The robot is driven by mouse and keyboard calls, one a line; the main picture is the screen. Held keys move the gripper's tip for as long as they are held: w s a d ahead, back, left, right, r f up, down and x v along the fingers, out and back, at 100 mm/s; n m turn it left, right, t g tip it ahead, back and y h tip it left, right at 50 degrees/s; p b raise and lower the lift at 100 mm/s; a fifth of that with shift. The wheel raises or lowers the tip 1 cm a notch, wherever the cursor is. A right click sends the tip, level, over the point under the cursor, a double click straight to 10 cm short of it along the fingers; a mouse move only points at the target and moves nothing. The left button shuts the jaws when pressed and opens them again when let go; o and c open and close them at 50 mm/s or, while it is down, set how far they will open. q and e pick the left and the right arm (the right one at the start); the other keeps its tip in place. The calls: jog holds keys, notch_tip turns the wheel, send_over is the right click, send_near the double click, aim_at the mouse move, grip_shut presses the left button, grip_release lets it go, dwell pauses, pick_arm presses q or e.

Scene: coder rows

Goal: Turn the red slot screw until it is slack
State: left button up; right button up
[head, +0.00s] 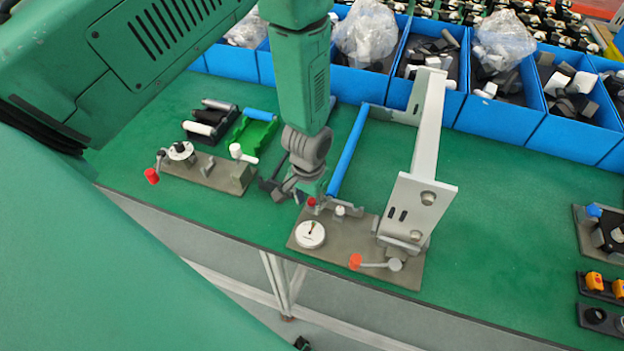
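A small red screw head (311,202) stands at the back left of a grey-brown plate (338,258) on the green bench. Its slot is too small to make out. A white-topped screw (340,210) stands to its right. My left gripper (288,192) points down just behind and left of the red screw, with its grey fingers close to it. I cannot tell whether they touch it, or whether they are open or shut. My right gripper is not in view.
The plate also holds a white dial (310,234), a red-knobbed lever (355,261) and a tall grey bracket (420,190). Another fixture plate (215,174) lies left. Blue bins (485,122) line the back. Bare green bench (500,230) lies right.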

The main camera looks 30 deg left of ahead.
pick_arm(q)
jog(key=m, duration=0.6)
jog(key=shift+w+a+m, duration=0.1)
jog(key=shift+a+m, duration=0.2)
jog(key=shift+a, duration=0.1)
jog(key=m, duration=0.5)
jog(key=shift+w+a, duration=0.15)
jog(key=shift+a, duration=0.15)
jog(key=m, duration=0.5)
jog(key=shift+w, duration=0.3)
jog(key=m, duration=0.4)
jog(key=shift+w+a, duration=0.2)
jog(key=shift+w, duration=0.05)
jog(key=shift+w, duration=0.1)
